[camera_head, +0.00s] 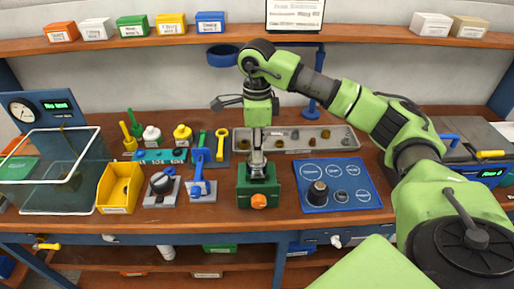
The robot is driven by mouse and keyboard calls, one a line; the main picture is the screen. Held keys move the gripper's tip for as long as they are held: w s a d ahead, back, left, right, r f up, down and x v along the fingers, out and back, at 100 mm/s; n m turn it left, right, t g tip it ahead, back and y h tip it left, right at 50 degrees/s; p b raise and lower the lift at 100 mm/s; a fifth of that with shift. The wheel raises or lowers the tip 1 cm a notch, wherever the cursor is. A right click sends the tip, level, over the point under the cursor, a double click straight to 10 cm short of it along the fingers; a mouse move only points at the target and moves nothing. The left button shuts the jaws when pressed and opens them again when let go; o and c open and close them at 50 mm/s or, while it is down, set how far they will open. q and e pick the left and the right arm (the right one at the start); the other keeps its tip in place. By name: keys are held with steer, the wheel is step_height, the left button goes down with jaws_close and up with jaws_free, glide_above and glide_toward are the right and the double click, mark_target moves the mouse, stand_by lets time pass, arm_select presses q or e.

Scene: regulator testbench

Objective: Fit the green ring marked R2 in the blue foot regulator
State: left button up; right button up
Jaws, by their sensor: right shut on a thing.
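My right gripper (257,170) points straight down over the green block fixture (243,198) with an orange knob. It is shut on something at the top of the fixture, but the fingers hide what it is. A dark part shows around the fingertips; I cannot tell whether it belongs to the fixture. I cannot make out a green ring or an R2 mark. A regulator-like piece with blue parts (197,189) stands on a grey base left of the fixture; I cannot tell whether it is the blue foot regulator. My left gripper is not in view.
A blue mat (366,196) with marked circles and a dark knobbed cylinder (318,192) lies right of the fixture. A grey parts tray (340,148) is behind. A yellow bin (119,187), a dark-knobbed piece (162,183) and a clear box (50,207) are left.

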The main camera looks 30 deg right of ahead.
steer(key=o, duration=0.8)
steer(key=shift+o, duration=0.2)
steer(key=o, duration=0.5)
steer(key=shift+c, duration=0.2)
steer(key=shift+r, duration=0.15)
steer(key=shift+r+p, duration=2.75)
steer(key=shift+r, duration=1.15)
steer(key=shift+f, duration=0.1)
